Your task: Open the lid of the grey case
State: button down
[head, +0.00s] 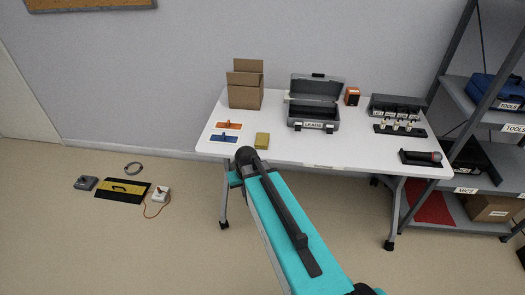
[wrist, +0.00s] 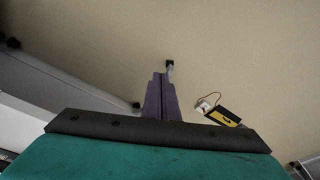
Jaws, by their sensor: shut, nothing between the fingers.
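The grey case (head: 313,117), labelled LEADS, stands on the white table (head: 290,150) in the head view. Its lid (head: 317,86) is raised, tilted up at the back, and the dark inside shows. My gripper (wrist: 161,92) shows in the wrist view with its two fingers together and nothing between them. It points down over the bare floor, with no case in that view. In the head view my arm reaches up to the table's front left edge, away from the case, and hides the gripper's fingers.
A cardboard box (head: 245,91), a yellow block (head: 262,140) and an orange item (head: 352,96) flank the case. A dark box (head: 395,103), a tray (head: 400,129) and a flashlight-like tool (head: 421,157) are right. Shelves (head: 476,87) stand far right. A yellow-black board (head: 124,190) lies on the floor.

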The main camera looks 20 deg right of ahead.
jog(key=s+a+f+g, duration=0.2)
jog(key=s+f, duration=0.5)
jog(key=s, duration=0.4)
jog(key=s+a+f+n+g, duration=0.1)
jog(key=s+a+f+g, duration=0.1)
jog(key=s+f, duration=0.5)
jog(key=s+a+f+g, duration=0.2)
jog(key=s+f+g, duration=0.2)
jog(key=s, duration=1.2)
notch_tip(320, 180, down, 4)
jog(key=shift+a+r, duration=0.2)
jog(key=shift+r, duration=0.05)
